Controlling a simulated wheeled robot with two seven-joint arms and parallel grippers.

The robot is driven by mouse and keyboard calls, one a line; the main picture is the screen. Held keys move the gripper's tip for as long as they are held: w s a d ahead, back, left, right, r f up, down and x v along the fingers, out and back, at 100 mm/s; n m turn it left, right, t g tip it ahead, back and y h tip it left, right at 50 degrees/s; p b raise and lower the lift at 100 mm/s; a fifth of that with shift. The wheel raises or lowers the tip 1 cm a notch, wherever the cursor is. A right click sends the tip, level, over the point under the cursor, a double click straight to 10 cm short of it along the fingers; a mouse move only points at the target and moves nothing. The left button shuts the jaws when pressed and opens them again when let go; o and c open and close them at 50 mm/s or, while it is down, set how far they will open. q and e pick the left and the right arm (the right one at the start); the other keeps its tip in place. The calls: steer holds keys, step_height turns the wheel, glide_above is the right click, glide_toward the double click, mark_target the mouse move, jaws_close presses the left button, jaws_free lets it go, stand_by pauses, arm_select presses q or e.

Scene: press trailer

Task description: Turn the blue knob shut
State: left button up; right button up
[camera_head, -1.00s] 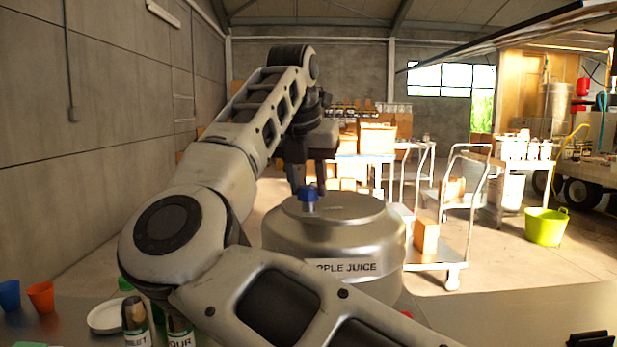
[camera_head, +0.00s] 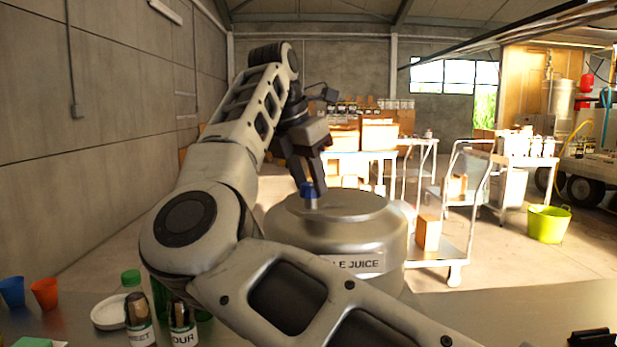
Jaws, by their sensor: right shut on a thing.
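The blue knob (camera_head: 308,191) sits on top of the steel juice tank (camera_head: 372,238), which has a label ending in "JUICE". My right gripper (camera_head: 307,178) reaches down over the tank from the upper left. Its dark fingers are shut on the knob, whose lower part shows below them. My right arm crosses the front of the view and hides the left and lower parts of the tank. My left gripper is not in view.
Bottles (camera_head: 140,318), a white plate (camera_head: 108,313), an orange cup (camera_head: 44,293) and a blue cup (camera_head: 12,291) stand on the metal counter at the lower left. A trolley (camera_head: 440,256) and a lime-green tub (camera_head: 547,224) stand on the floor behind.

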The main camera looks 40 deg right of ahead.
steer(key=shift+r, duration=0.1)
steer(key=o, duration=1)
steer(key=v, duration=1.6)
